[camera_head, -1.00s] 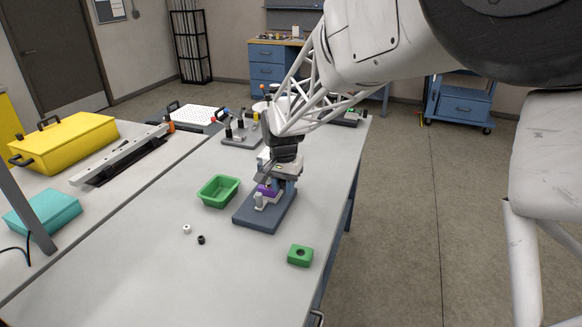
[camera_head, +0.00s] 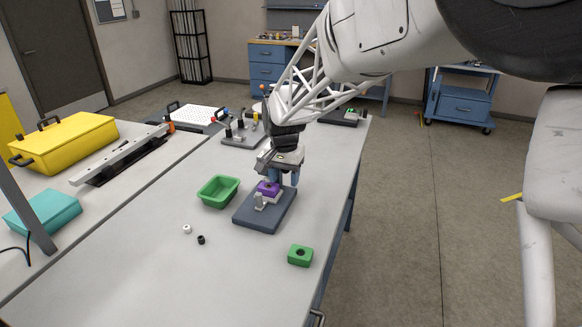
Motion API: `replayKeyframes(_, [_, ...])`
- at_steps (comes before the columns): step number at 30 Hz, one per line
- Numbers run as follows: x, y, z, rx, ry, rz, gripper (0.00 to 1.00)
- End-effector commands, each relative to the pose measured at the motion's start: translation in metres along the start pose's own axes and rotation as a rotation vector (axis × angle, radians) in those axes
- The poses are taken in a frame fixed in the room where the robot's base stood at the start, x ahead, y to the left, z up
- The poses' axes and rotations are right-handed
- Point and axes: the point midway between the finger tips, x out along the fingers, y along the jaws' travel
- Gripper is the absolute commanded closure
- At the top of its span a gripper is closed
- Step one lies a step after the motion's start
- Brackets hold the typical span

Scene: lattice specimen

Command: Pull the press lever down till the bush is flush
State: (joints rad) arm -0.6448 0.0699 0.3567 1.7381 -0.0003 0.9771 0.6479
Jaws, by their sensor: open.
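The press has a dark blue-grey base (camera_head: 262,216) on the table. A purple block (camera_head: 268,188) sits in a light holder on it, beneath the press head. A thin upright rod with an orange tip (camera_head: 262,88) shows behind my arm and looks like the press lever; its lower part is hidden. My gripper (camera_head: 270,160) is over the press, just above the purple block, and covers most of the press head. It is open, and I see nothing held in it. I cannot make out the bush in the press or whether it is flush.
A green tray (camera_head: 218,191) stands left of the press. A small white ring (camera_head: 187,230) and a small black one (camera_head: 201,240) lie in front of it. A green block with a hole (camera_head: 300,256) is near the right edge. The front left of the table is clear.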

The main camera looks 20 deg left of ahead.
Motion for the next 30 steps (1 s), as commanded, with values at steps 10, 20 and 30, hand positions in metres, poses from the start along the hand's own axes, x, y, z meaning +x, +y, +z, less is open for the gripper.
replayKeyframes(10, [-0.014,0.0,0.0,0.0,0.001,-0.001,0.47])
replayKeyframes(20, [-0.042,0.0,0.0,0.0,0.001,-0.001,0.47])
replayKeyframes(30, [-0.055,0.0,0.0,0.0,0.0,0.0,0.47])
